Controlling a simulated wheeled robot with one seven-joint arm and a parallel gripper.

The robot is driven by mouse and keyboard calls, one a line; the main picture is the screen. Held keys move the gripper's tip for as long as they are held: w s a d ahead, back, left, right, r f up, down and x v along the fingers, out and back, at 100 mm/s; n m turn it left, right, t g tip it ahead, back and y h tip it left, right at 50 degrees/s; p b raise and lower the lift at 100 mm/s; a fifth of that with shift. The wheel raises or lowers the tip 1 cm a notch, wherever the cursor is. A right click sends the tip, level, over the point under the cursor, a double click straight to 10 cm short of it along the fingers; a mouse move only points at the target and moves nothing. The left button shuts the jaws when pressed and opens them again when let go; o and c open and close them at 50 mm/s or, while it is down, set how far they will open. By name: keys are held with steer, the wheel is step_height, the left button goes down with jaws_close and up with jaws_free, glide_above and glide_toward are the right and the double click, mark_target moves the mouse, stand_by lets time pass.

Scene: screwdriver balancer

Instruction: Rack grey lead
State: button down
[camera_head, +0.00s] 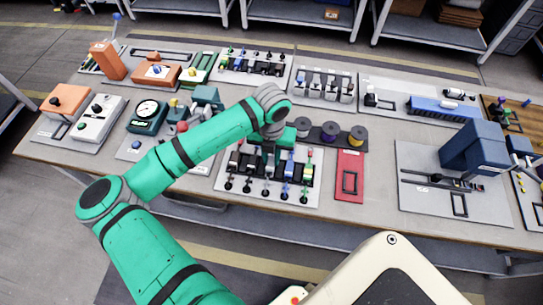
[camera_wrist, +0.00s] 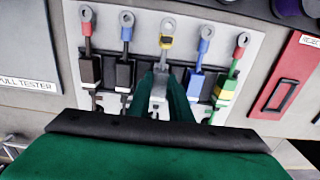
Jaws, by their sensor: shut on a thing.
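The grey lead (camera_wrist: 159,86) is in the middle of the row on the light board, with a ring end and a yellow band at its top in the wrist view. My gripper (camera_wrist: 163,84) is shut on its grey body, one green finger on each side. In the head view my gripper (camera_head: 270,150) is over the middle of the lead rack (camera_head: 222,196). The grey lead lines up with its neighbours. The fingers hide its lower part, so I cannot tell how it sits in the rack.
A brown lead (camera_wrist: 90,70) and a black lead (camera_wrist: 124,74) are to the left. A blue lead (camera_wrist: 196,82) and a green-yellow lead (camera_wrist: 225,88) are close on the right. A red plate (camera_head: 349,176) and several spools (camera_head: 330,132) stand nearby.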

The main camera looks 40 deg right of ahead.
steer(key=shift+f, duration=0.65)
stand_by(0.3)
steer(key=c, duration=1.5)
jaws_free()
steer(key=shift+c, duration=0.2)
step_height(320, 180, up, 11)
steer(key=shift+f, duration=0.1)
